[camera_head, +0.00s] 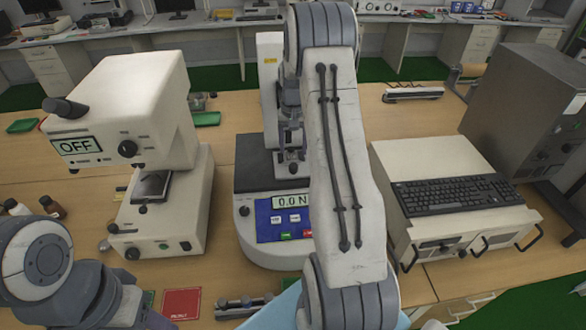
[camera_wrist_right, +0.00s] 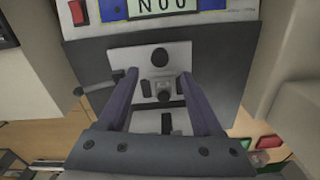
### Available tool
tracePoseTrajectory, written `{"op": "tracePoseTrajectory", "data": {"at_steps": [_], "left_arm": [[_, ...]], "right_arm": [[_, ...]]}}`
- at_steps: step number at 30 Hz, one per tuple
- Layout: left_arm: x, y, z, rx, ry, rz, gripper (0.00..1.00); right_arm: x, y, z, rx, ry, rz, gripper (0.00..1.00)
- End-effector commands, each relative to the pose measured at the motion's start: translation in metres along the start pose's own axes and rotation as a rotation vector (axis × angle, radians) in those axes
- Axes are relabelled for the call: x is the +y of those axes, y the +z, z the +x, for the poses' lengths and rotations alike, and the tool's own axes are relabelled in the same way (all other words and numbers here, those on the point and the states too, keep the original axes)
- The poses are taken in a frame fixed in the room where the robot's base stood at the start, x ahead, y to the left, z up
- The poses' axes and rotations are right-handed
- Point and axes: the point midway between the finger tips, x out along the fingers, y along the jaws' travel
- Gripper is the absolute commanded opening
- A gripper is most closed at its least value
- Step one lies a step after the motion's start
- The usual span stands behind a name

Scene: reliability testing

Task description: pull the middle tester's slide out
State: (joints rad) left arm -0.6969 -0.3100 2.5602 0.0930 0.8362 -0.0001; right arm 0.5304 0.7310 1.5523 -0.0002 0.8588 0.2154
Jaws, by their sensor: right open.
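The middle tester (camera_head: 246,220) is white with a blue front panel, a lit 0.0 N display (camera_head: 290,201) and a dark grey bed (camera_head: 255,160). My right arm crosses in front of it and hides its right part. In the right wrist view the display (camera_wrist_right: 160,7) appears upside down at the top. Below it, a light plate (camera_wrist_right: 128,62) carries a round black knob (camera_wrist_right: 160,58) and small fittings, which look like the slide. My right gripper (camera_wrist_right: 158,78) is open and empty, its fingers on either side of these parts. Contact cannot be told. My left gripper is out of view.
A tester (camera_head: 130,150) reading OFF stands on the left. On the right are a white unit (camera_head: 410,240) with front handles, a keyboard (camera_head: 455,192) and a grey cabinet (camera_head: 520,110). Small bottles (camera_head: 52,206) stand at the left edge. A red card (camera_head: 181,304) lies in front.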

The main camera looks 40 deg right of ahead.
Motion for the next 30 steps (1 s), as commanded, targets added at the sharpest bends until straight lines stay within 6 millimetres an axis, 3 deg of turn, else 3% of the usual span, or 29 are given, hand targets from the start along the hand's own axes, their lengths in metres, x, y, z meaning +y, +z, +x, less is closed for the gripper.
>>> {"op": "tracePoseTrajectory", "data": {"at_steps": [1, 3, 9, 20, 21, 26, 30], "left_arm": [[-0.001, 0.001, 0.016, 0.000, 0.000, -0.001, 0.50], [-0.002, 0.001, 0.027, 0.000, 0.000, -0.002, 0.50], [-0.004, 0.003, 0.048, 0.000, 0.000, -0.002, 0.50], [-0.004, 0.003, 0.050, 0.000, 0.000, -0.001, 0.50], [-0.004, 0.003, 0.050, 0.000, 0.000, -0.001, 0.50], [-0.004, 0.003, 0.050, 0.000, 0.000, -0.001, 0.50], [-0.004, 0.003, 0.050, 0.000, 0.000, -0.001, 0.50]], "right_arm": [[0.000, 0.000, 0.019, -0.001, 0.000, 0.000, 0.67], [0.000, 0.000, 0.032, 0.000, 0.000, 0.000, 0.67], [0.001, 0.000, 0.060, -0.001, 0.000, 0.000, 0.67], [0.001, 0.000, 0.065, 0.000, 0.000, 0.001, 0.67], [0.001, 0.000, 0.065, 0.000, 0.000, 0.001, 0.63], [0.001, 0.000, 0.065, 0.000, 0.000, 0.001, 0.02], [0.001, 0.000, 0.065, 0.001, -0.001, 0.001, 0.00]]}}
